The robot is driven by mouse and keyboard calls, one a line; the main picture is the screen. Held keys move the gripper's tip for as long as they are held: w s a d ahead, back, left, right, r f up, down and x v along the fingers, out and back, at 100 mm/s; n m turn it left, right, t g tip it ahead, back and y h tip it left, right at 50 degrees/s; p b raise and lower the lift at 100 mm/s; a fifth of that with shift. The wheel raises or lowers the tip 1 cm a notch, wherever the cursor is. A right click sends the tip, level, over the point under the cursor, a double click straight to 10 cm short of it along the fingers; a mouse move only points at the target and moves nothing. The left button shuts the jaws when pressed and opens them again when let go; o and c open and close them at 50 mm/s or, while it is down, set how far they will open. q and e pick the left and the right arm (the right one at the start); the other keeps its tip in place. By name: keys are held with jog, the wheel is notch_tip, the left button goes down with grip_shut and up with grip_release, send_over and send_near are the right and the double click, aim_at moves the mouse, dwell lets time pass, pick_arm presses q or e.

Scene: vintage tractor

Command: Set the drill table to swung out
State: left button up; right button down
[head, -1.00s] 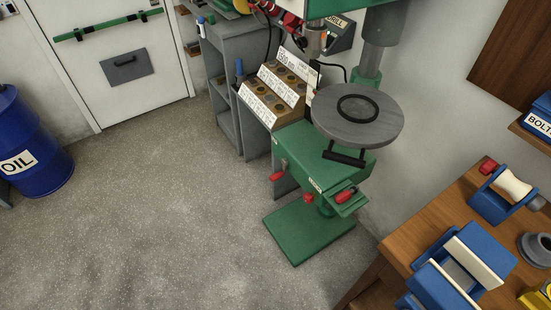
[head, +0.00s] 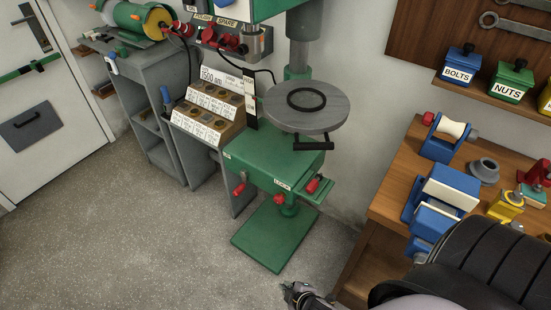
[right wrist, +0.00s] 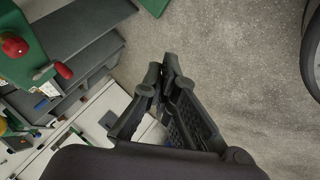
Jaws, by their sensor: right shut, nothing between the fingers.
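The round grey drill table (head: 318,118) with a dark ring on top sits on the green drill press column, above the green cabinet (head: 262,158). A black bar handle (head: 314,145) hangs at the table's front edge. My right gripper (head: 290,288) is at the bottom of the head view, low in front of the green base plate and apart from the drill table. In the right wrist view the right gripper's fingers (right wrist: 163,72) are closed together with nothing between them. The left gripper is not in view.
A wooden bench (head: 395,205) with a blue vise (head: 440,190) stands at the right. Grey shelves (head: 150,90) stand left of the press. Open floor (head: 120,230) lies front left.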

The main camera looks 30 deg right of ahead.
jog(key=w+d+r+n+t+h+b, duration=0.15)
jog(key=w+r, duration=0.25)
jog(key=r, duration=0.5)
jog(key=w+r+n+t+y, duration=0.1)
jog(key=w+r+n+t, duration=0.15)
jog(key=w+r, duration=0.4)
notch_tip(320, 180, up, 25)
jog(key=s+d+n+t+h+b, duration=0.1)
jog(key=d+n+t+h, duration=0.15)
jog(key=t, duration=0.35)
jog(key=w+d+p, duration=0.3)
jog(key=w+d, duration=0.2)
jog(key=w, duration=0.2)
jog(key=shift+w+f, duration=0.15)
jog(key=shift+f, duration=0.15)
